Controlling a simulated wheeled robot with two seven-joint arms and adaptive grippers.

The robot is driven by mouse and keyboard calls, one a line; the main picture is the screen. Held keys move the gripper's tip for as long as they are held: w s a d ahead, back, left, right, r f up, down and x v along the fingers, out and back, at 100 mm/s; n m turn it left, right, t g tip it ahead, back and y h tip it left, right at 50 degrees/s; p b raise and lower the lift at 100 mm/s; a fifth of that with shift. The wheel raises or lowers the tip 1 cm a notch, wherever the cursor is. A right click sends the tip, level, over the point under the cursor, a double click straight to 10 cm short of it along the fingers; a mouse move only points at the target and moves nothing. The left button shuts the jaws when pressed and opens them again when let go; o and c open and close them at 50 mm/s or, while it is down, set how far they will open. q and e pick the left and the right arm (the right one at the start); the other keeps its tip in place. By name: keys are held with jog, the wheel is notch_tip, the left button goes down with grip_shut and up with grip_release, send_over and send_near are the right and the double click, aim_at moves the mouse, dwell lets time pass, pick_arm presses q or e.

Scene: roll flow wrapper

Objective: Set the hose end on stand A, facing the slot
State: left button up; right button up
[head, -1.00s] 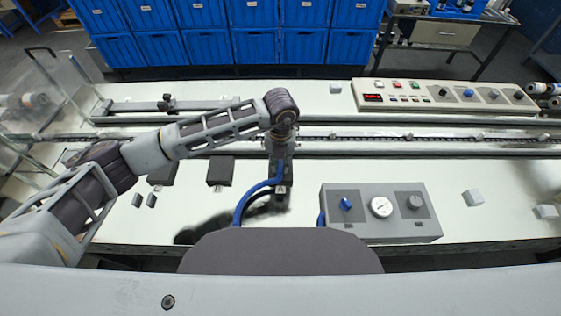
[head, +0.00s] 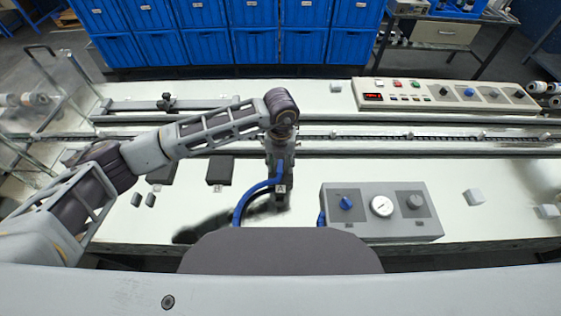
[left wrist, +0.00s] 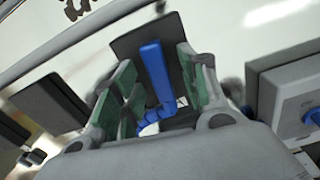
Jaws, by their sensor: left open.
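My left gripper (head: 281,178) points down over stand A, whose white label (head: 281,189) shows just in front of it. In the left wrist view the gripper (left wrist: 155,68) is open, with green pads on both sides of the blue hose end (left wrist: 153,66). Gaps show between the hose end and the pads. The hose end lies over the dark top of stand A (left wrist: 126,45); exact contact and the slot are unclear. In the head view the blue hose (head: 243,203) curves down from the stand toward the front. My right gripper is not in view.
Two other dark stands (head: 220,170) (head: 162,173) are to the left. A grey gauge box (head: 382,230) stands close on the right, with small grey blocks (head: 474,197) beyond it. A rail (head: 400,138) runs behind. White bench between the box and those blocks is clear.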

pick_arm(q)
notch_tip(320, 180, up, 12)
dwell(0.7)
dwell(0.9)
